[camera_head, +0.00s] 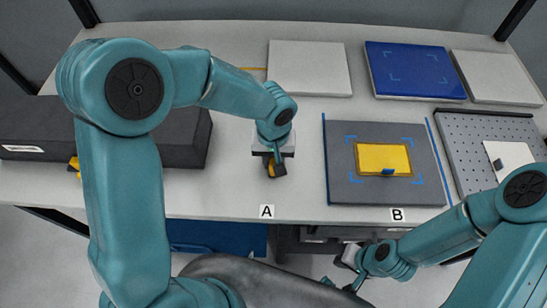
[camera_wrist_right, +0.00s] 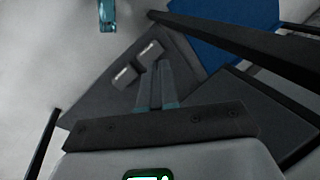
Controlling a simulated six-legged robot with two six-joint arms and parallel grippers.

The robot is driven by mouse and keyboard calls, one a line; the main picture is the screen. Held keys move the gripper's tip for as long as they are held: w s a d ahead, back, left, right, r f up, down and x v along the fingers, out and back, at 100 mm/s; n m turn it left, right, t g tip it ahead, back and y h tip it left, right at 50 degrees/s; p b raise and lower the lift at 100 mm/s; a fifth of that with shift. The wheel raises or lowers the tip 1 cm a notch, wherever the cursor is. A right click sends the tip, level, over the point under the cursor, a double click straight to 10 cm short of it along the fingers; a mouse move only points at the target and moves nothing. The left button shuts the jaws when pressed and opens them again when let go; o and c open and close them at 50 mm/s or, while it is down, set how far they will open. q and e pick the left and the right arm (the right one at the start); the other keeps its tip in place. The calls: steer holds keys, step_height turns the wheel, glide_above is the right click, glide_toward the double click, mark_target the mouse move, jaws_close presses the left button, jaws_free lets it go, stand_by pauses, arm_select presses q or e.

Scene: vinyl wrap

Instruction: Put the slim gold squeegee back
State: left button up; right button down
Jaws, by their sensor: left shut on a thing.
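My left gripper (camera_head: 272,160) points down over the white table, a little behind label A. It is shut on a small dark and gold-yellow tool (camera_head: 279,171), which fits the squeegee; its shape is mostly hidden by the fingers. A thin gold strip (camera_head: 252,69) lies at the back of the table, partly hidden behind my left arm. Another yellow piece (camera_head: 75,165) shows at the dark box's front edge, half hidden by the arm. My right gripper (camera_head: 350,262) is in front of the table edge, below label B. In the right wrist view its fingers (camera_wrist_right: 158,70) are close together with nothing visible between them.
A grey mat (camera_head: 340,185) holds a yellow panel (camera_head: 383,157) with a small blue piece on it. A dark box (camera_head: 185,150) lies at left. White and blue panels (camera_head: 415,70) line the back. A perforated grey board (camera_head: 470,140) lies at right. Table around label A (camera_head: 267,211) is clear.

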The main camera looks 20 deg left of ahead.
arm_select(q)
steer(key=shift+s, duration=0.1)
steer(key=shift+f, duration=0.15)
steer(key=o, duration=0.9)
steer(key=shift+o, duration=0.2)
steer(key=shift+r, duration=0.4)
step_height(320, 180, up, 11)
steer(key=shift+f, duration=0.1)
steer(key=shift+r, duration=0.45)
